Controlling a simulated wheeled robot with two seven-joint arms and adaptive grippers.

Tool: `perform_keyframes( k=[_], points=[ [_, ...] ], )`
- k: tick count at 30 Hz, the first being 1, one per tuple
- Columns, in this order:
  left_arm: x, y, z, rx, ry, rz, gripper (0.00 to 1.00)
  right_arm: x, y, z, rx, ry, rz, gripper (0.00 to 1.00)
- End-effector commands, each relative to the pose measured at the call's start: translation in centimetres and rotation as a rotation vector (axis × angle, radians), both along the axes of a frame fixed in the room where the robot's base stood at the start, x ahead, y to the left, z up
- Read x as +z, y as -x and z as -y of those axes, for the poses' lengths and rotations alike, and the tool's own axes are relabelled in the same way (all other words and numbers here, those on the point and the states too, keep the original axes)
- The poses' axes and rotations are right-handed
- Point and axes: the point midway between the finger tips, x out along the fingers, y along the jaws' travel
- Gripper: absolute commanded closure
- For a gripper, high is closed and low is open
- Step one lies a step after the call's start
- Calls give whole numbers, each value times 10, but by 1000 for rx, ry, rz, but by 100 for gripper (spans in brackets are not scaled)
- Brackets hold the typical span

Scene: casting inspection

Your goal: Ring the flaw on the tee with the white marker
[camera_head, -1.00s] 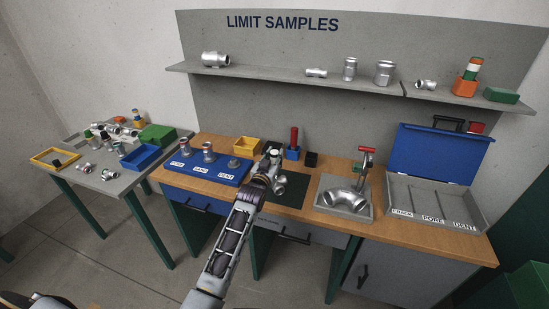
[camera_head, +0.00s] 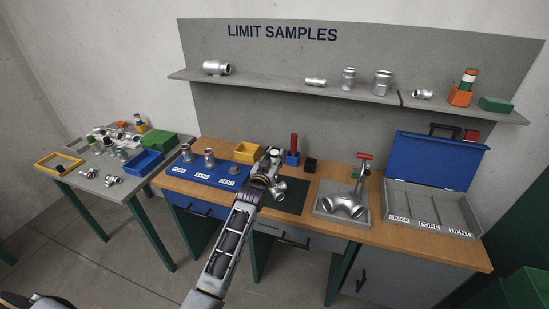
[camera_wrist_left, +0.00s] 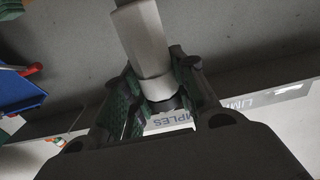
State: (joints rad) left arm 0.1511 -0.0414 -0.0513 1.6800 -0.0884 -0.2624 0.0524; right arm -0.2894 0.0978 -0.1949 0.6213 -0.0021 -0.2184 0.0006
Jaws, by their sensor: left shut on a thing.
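My left gripper (camera_head: 272,158) is above the dark green mat on the bench and is shut on a pale cylinder. In the left wrist view, this white marker (camera_wrist_left: 146,45) stands between the gripper's fingers (camera_wrist_left: 158,100), with a dark band near its held end. A silver branched fitting (camera_head: 344,206), which looks like the tee, sits in the clamp fixture right of the gripper. I cannot make out a flaw on it. A smaller silver fitting (camera_head: 279,188) shows beside the gripper over the mat. My right gripper is out of view.
The grey clamp fixture (camera_head: 322,211) has a red handle (camera_head: 364,156). A sorting tray (camera_head: 470,235) with an open blue lid is right. The shelf (camera_head: 290,89) runs above.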

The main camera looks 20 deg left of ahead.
Motion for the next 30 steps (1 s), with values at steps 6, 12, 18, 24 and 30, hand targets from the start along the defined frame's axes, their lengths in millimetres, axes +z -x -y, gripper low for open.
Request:
perform_keyframes(
  k=[6,12,18,24,30],
  points=[
    [10,0,0,0,0,1,100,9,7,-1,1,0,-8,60],
    [13,0,0,0,0,1,100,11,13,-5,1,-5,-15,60],
    [12,0,0,0,0,1,100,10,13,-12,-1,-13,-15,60],
    [15,0,0,-1,0,2,100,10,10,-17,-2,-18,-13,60],
    [37,1,1,-3,1,4,100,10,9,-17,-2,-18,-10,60]
  ],
)
